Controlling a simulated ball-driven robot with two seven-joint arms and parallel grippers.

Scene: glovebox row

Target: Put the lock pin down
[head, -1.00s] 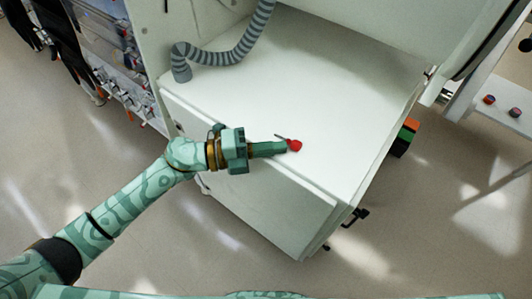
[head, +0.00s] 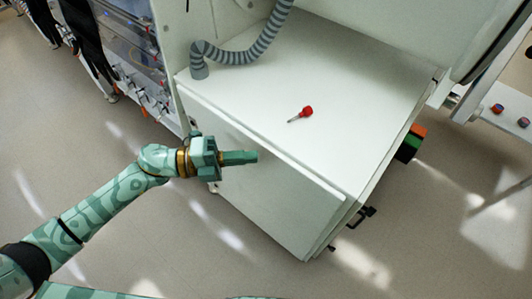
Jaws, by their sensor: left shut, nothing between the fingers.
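The lock pin (head: 301,114) has a red head and a thin grey shaft. It lies on its side on the white cabinet top (head: 350,85), its head toward the upper right. My left gripper (head: 256,156) is shut and empty. In the picture it is below and to the left of the pin, clear of it, in front of the cabinet's front panel. My right gripper is not in view.
A grey ribbed hose (head: 240,52) stands at the back left of the cabinet top. Orange and green blocks (head: 411,143) show beside the cabinet's right side. A white shelf (head: 507,112) with small knobs is at the far right. The top around the pin is clear.

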